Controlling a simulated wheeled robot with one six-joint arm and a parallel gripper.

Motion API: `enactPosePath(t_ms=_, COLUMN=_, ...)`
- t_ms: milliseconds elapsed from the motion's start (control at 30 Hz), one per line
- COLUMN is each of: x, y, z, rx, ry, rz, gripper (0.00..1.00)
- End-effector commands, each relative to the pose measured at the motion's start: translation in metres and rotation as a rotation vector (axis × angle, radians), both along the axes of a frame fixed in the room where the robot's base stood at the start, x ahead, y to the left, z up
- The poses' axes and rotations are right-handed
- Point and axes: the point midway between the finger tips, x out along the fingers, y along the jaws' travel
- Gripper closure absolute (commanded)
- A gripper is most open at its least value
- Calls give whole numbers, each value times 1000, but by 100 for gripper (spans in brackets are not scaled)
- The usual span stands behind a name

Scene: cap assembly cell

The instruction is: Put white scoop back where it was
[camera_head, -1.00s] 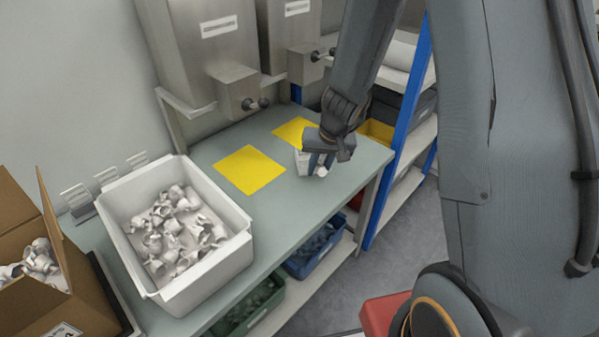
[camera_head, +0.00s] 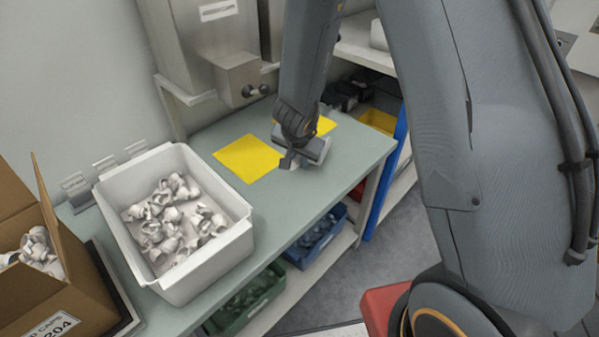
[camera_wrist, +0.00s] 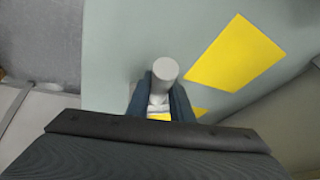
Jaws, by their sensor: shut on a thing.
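My gripper (camera_wrist: 160,103) is shut on the white scoop (camera_wrist: 164,70), whose round, light grey-white handle end stands up between the two dark fingers in the wrist view. In the head view my gripper (camera_head: 291,161) is over the table (camera_head: 335,160), close to the yellow mats. The scoop is mostly hidden behind the gripper there, with only a small pale part showing. I cannot tell whether the scoop touches the table. A near yellow mat (camera_head: 245,158) lies left of the gripper, and a far yellow mat (camera_head: 325,125) is partly covered by my arm.
A white bin (camera_head: 245,232) of white caps stands on the table's left, beside a cardboard box (camera_head: 75,290) of similar parts. A steel dispenser (camera_head: 237,80) hangs behind the near mat. Blue (camera_head: 316,245) and green (camera_head: 245,303) bins sit below. The table's right end is clear.

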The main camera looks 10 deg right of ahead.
Motion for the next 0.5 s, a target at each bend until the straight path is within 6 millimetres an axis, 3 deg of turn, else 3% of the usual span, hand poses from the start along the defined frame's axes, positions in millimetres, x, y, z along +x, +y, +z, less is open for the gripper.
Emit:
enactPosePath(t_ms=300, x=0, y=0, z=-36, rx=0, ry=1, rz=2, gripper=100)
enactPosePath(t_ms=500, x=0, y=0, z=-39, rx=1, ry=-1, rz=1, gripper=100)
